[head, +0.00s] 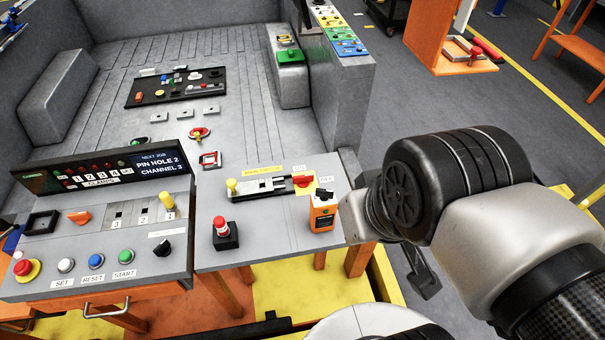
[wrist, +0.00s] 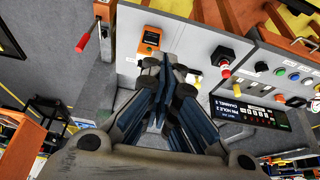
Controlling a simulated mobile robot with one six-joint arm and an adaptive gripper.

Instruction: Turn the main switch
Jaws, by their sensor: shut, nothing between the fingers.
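A red handle on yellow backing (head: 303,181) sits near the right edge of the grey panel (head: 215,262). In front of it stands an orange box with a black knob (head: 323,212); the box also shows in the wrist view (wrist: 149,40). A red-tipped lever (wrist: 84,42) sticks out beyond the panel edge in the wrist view. My gripper (wrist: 165,75) is shut and empty, its fingers in front of the panel near the orange box. It touches no control that I can see.
A red button on a black base (head: 224,234) and a yellow-knobbed slide lever (head: 232,187) stand on the same panel. The button console (head: 110,255) lies left. A grey wall block (head: 345,105) rises behind. Open floor (head: 480,85) lies to the right.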

